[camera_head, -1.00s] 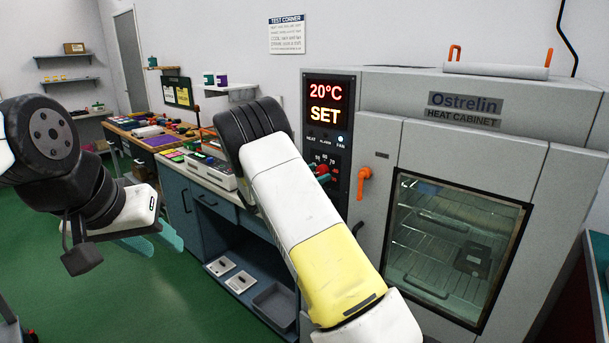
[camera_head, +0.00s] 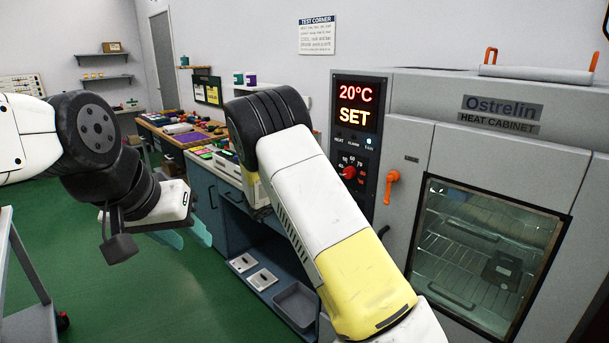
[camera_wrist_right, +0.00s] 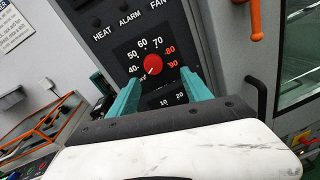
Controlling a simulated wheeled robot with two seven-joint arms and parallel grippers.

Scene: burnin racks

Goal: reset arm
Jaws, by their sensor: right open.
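My left gripper (camera_head: 186,237) hangs at the left of the head view, with teal fingers pointing down and right over the green floor. Nothing shows in it; whether its jaws are apart is unclear. My right gripper (camera_wrist_right: 160,92) is open and empty in the right wrist view. Beyond its fingertips is the red dial knob (camera_wrist_right: 152,64) on the cabinet's control panel (camera_head: 356,140). The knob also shows uncovered in the head view (camera_head: 349,172). In that view my right forearm hides the right gripper.
The grey heat cabinet (camera_head: 470,140) fills the right side, its glass door closed, with an orange handle (camera_head: 391,183). A blue workbench (camera_head: 228,215) stands beside it, loaded with coloured parts. A cart (camera_head: 30,318) is at lower left. Green floor (camera_head: 190,300) lies open between.

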